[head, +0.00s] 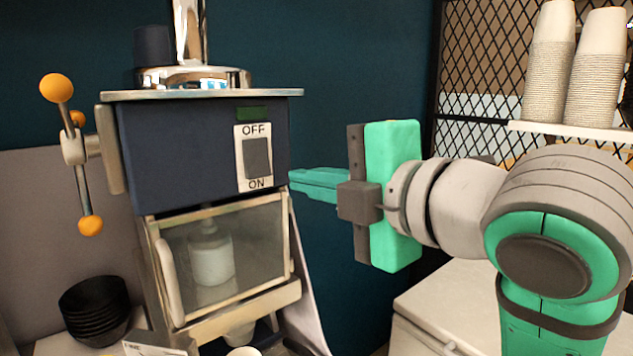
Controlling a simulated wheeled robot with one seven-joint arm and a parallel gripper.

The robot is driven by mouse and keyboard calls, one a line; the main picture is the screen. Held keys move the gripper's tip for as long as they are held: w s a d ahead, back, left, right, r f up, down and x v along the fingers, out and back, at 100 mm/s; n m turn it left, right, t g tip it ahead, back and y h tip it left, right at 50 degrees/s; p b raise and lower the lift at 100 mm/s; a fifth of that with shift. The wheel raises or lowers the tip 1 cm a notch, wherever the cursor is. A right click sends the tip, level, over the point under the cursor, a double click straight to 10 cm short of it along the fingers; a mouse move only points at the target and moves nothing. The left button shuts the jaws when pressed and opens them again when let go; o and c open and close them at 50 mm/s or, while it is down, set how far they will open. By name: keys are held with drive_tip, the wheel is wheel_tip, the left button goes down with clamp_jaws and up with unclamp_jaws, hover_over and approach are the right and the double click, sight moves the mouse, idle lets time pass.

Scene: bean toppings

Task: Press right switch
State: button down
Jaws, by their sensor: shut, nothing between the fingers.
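The switch (257,158) is a dark grey rocker in a white plate on the front of a dark blue machine (180,160). The plate reads OFF at the top and ON at the bottom. It is the only switch I see on this machine. My gripper (293,181) is shut and empty. Its green fingers point left, with their tips just right of the switch plate near the machine's right edge. I cannot tell whether the tips touch the machine.
Below the switch is a glass-fronted door (225,255) with a pale container behind it. A lever with orange knobs (57,88) is on the machine's left. Black bowls (95,310) are stacked at lower left. Paper cups (595,75) stand on a shelf at upper right.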

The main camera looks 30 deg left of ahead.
sight(262, 174)
drive_tip(key=x, duration=1)
drive_tip(key=shift+w, duration=0.15)
